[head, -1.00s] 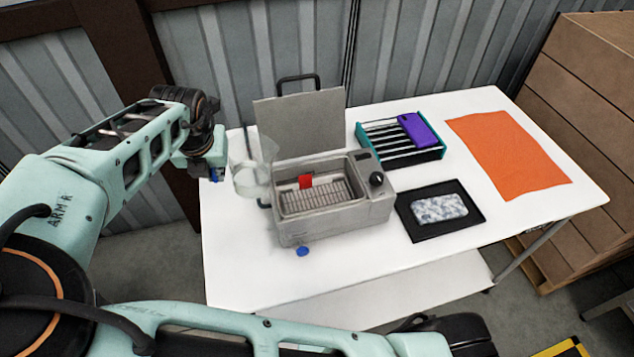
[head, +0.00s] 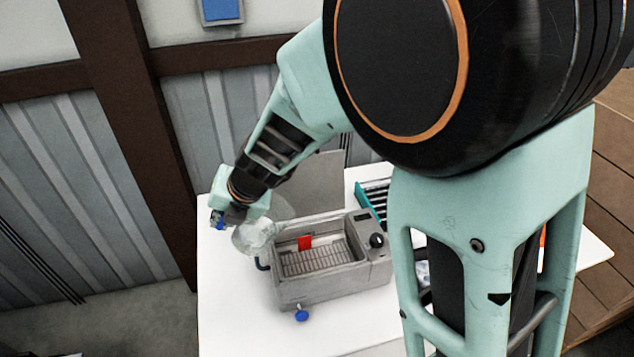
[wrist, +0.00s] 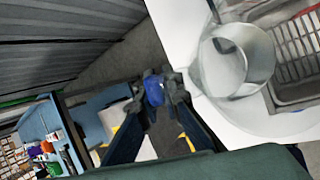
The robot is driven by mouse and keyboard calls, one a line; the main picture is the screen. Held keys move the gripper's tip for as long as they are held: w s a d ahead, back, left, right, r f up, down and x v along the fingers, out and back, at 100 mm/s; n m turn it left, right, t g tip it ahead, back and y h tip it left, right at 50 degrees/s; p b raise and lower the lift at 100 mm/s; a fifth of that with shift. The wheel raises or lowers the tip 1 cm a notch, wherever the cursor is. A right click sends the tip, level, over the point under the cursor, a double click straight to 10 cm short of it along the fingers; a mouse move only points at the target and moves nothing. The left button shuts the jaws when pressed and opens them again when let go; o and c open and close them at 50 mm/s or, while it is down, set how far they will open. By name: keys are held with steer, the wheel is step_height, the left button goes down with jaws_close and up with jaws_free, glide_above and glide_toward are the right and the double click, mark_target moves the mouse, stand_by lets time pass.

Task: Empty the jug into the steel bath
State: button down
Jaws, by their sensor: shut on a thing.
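The clear jug (head: 256,236) is at the left end of the steel bath (head: 330,292), by its rim and beside the raised lid. It also shows in the wrist view (wrist: 238,62), overlapping the bath's edge. My gripper (head: 218,221) is shut on the jug at its left side; the fingers (wrist: 155,90) meet around a blue part, and the exact grip on the handle is hard to see. The jug looks tilted, but I cannot tell how far or whether liquid remains in it. The bath is open, with a wire rack and a red piece (head: 305,243) inside.
The bath's lid (head: 320,180) stands up behind it. A blue knob (head: 302,316) is at the bath's front. A teal rack (head: 372,200) stands behind right, partly hidden by my arm. The white table (head: 235,310) is clear at front left.

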mark_target(254, 224)
steer(key=d+y, duration=0.1)
steer(key=d+r+y, duration=0.1)
steer(key=shift+w+d+m+y, duration=0.3)
steer(key=shift+w+d+m, duration=0.05)
steer(key=shift+w+m, duration=0.05)
steer(key=shift+s+a+r+y, duration=0.1)
steer(key=shift+y, duration=0.2)
steer(key=shift+d+f+y, duration=0.25)
steer(key=shift+y, duration=0.35)
steer(key=shift+d+r+m+y, duration=0.3)
steer(key=shift+d+y, duration=0.25)
steer(key=shift+y, duration=0.15)
stand_by(0.4)
steer(key=shift+d+y, duration=0.4)
steer(key=shift+d, duration=0.05)
steer(key=shift+w+d+r+m+y+b, duration=0.1)
steer(key=shift+w+d+m+y+b, duration=0.1)
steer(key=shift+d+y+b, duration=0.4)
steer(key=shift+w+d+r+m+y+b, duration=0.1)
steer(key=shift+d+m+y+b, duration=0.15)
steer(key=shift+b, duration=0.65)
steer(key=shift+f, duration=0.1)
steer(key=shift+d+b, duration=0.35)
